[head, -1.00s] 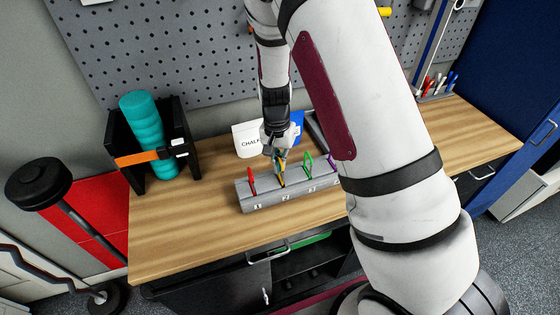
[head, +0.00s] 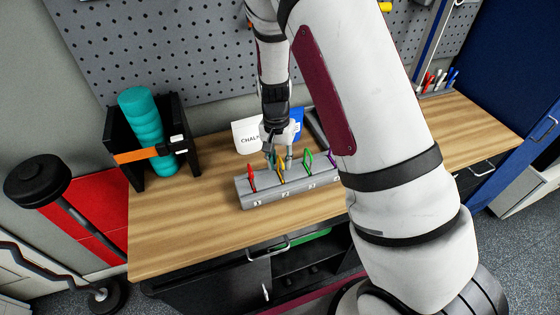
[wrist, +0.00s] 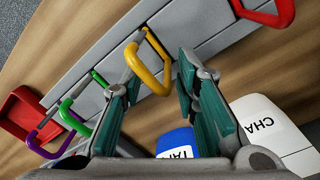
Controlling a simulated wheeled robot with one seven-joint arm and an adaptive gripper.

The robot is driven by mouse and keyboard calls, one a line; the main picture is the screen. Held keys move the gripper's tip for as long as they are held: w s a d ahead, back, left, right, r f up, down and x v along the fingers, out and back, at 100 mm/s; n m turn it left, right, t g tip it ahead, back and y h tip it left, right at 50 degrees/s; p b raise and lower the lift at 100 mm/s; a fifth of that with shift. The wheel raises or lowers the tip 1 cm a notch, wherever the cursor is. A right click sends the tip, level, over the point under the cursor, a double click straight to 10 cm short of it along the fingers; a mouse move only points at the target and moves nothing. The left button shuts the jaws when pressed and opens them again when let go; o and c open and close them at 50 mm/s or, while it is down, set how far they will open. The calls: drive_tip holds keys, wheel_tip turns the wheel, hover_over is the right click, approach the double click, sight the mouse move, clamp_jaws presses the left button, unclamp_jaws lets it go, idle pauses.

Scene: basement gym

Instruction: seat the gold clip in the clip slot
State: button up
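The gold clip (head: 281,170) stands upright in the grey slotted block (head: 268,197), in the second place from the left, between a red clip (head: 252,180) and a green clip (head: 308,163). In the wrist view the gold clip (wrist: 163,80) meets the grey block (wrist: 95,70) at its lower end; how deep it sits cannot be told. My gripper (head: 280,158) is just above and behind the gold clip. In the wrist view my gripper (wrist: 152,84) has its fingers spread apart, with a gap between each finger and the clip.
A purple clip (head: 332,161) stands at the block's right, partly behind my arm. A white chalk container (head: 247,137) and a blue one (head: 297,120) stand behind the block. A black rack holding a teal roller (head: 141,118) is at the left. The wooden bench (head: 180,225) is clear in front.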

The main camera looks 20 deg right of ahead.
drive_tip(key=r, duration=1.1)
drive_tip(key=shift+w+a+r, duration=0.2)
drive_tip(key=shift+w+a, duration=0.05)
drive_tip(key=s+r+n+t+y+b, duration=0.1)
drive_tip(key=s+r+n, duration=0.1)
drive_tip(key=s+r, duration=0.35)
drive_tip(key=s+r+n+t+b, duration=0.1)
drive_tip(key=s+r+n+t, duration=0.15)
drive_tip(key=r, duration=0.65)
drive_tip(key=s+r+n+t+b, duration=0.1)
drive_tip(key=s+r+n+t, duration=0.1)
drive_tip(key=s, duration=1)
drive_tip(key=shift+r+n+h+b, duration=0.3)
drive_tip(key=shift+r+n, duration=0.25)
drive_tip(key=shift+r, duration=0.2)
drive_tip(key=shift+t, duration=0.25)
